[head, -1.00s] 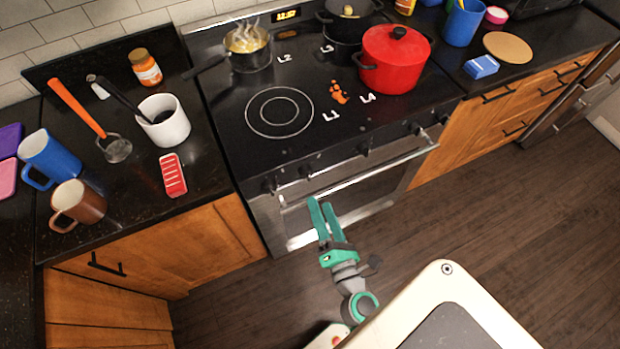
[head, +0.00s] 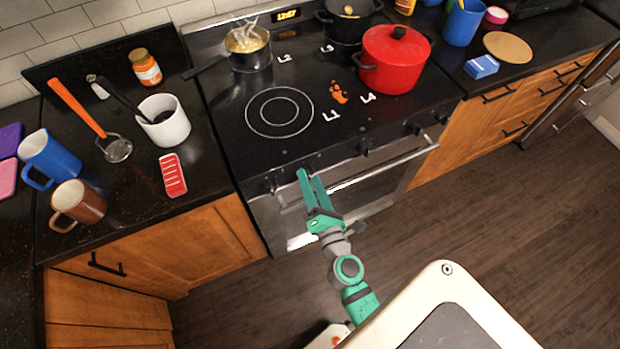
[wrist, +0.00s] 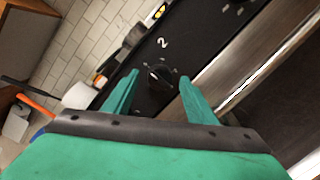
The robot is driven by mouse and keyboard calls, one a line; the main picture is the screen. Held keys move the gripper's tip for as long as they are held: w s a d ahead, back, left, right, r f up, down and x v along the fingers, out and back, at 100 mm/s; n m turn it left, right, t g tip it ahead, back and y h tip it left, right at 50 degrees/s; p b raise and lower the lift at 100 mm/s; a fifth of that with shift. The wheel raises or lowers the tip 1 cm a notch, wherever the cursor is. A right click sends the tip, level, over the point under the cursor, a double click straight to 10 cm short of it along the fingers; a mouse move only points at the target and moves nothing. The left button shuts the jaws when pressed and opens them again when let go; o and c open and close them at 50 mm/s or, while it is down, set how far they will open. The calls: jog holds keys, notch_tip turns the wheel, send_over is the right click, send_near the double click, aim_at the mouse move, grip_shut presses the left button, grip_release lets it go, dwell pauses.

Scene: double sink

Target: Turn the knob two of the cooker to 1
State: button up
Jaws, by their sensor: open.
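The cooker (head: 225,110) has a black top and a row of black knobs along its front edge. In the wrist view, a dark round knob (wrist: 157,77) sits on the black panel, with a white "2" (wrist: 162,43) beside it. My green gripper (head: 309,177) is open and empty at the front panel in the head view. In the wrist view, the knob appears between the two fingertips of my gripper (wrist: 159,77); I cannot tell whether they touch it. In the head view the fingers largely cover this knob. Its exact setting is too small to read.
The oven door handle (head: 385,165) runs just below the knobs, close to my fingers. Another knob (head: 270,186) is to the left and one (head: 364,148) to the right. A red pot (head: 393,62) and a steaming pan (head: 248,55) stand on the cooktop.

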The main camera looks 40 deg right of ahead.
jog(key=shift+w+d, duration=0.2)
jog(key=shift+w, duration=0.35)
jog(key=c, duration=1.1)
jog(key=shift+o, duration=0.2)
jog(key=shift+m, duration=0.4)
jog(key=m, duration=0.5)
jog(key=shift+r+m+g+y, duration=0.1)
jog(key=shift+m+g+y, duration=0.2)
jog(key=shift+g, duration=0.1)
jog(key=m, duration=0.4)
jog(key=shift+m+y, duration=0.3)
jog(key=shift+d, duration=0.1)
